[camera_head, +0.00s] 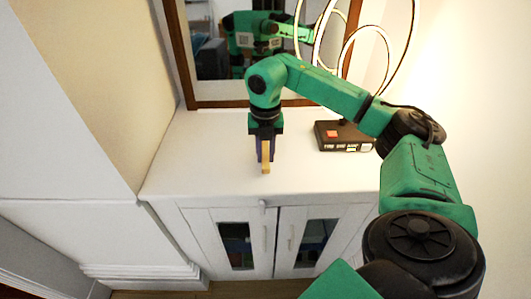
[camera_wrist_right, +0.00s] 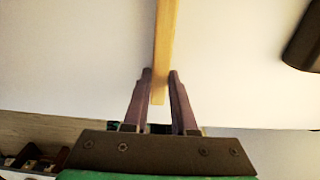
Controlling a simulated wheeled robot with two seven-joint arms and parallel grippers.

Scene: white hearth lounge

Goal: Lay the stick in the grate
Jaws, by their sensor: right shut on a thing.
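The stick (camera_head: 266,157) is a light yellow-brown wooden bar. My right gripper (camera_head: 265,150) is shut on it, over the front part of the white cabinet top (camera_head: 200,160). In the right wrist view, the stick (camera_wrist_right: 166,40) runs from between the two purple-grey fingers of my right gripper (camera_wrist_right: 160,75) towards the top edge. I cannot tell whether the stick touches the cabinet top or is held just above it. The grate is not visible in either view. My left gripper is not in view.
A lamp with glowing loops stands on a dark base (camera_head: 345,138) at the right of the cabinet top. A brown-framed mirror (camera_head: 183,60) is behind, reflecting me. The cabinet's glass doors (camera_head: 262,240) face front. The top's left side is clear.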

